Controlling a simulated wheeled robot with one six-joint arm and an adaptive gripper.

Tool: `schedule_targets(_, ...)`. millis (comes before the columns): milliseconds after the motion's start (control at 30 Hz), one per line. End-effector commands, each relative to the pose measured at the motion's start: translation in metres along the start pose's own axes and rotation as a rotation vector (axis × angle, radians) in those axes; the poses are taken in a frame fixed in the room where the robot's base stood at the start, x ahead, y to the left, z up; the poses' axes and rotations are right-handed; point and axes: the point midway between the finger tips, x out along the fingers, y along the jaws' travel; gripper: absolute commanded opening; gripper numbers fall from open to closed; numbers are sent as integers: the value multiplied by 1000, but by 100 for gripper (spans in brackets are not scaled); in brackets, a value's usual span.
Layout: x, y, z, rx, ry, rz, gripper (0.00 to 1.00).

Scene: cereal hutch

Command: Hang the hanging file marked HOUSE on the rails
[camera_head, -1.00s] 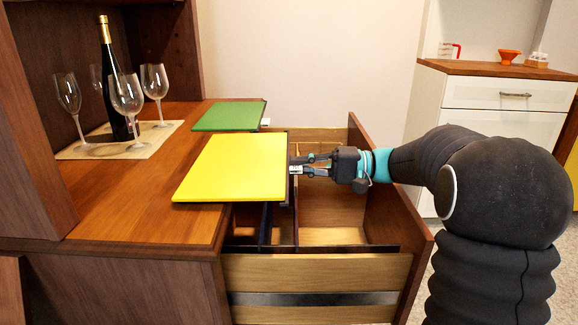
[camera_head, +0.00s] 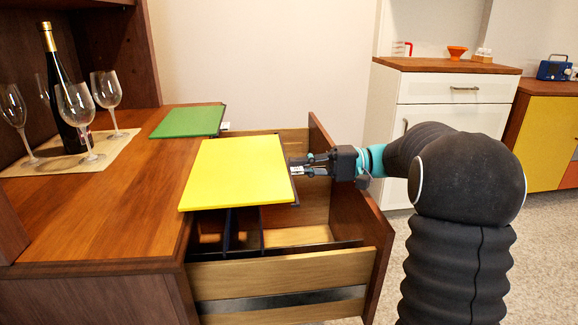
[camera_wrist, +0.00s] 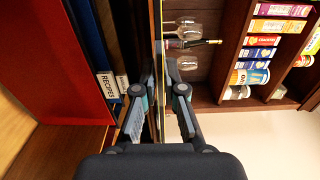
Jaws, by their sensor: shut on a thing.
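A yellow hanging file (camera_head: 238,172) is held flat, partly over the counter's right edge and partly over the open drawer (camera_head: 285,278). My gripper (camera_head: 298,166) is shut on its right edge, where a small white tab shows, too small to read. In the wrist view the file (camera_wrist: 161,60) is a thin edge between my fingers (camera_wrist: 160,100). A green file (camera_head: 189,122) lies flat on the counter behind the yellow one. I cannot read HOUSE anywhere.
In the wrist view, a tab marked RECIPES (camera_wrist: 107,86) sits by a red panel (camera_wrist: 40,60). A bottle (camera_head: 62,95) and several wine glasses (camera_head: 106,90) stand on a mat (camera_head: 122,146) at the left. The drawer's right wall (camera_head: 352,190) rises beside my gripper.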

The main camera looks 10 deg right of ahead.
Motion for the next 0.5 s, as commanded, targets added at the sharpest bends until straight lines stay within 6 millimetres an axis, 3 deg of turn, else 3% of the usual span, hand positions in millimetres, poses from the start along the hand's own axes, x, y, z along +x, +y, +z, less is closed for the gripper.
schedule_targets(500,-45,-1,0,0,2,-1,0)
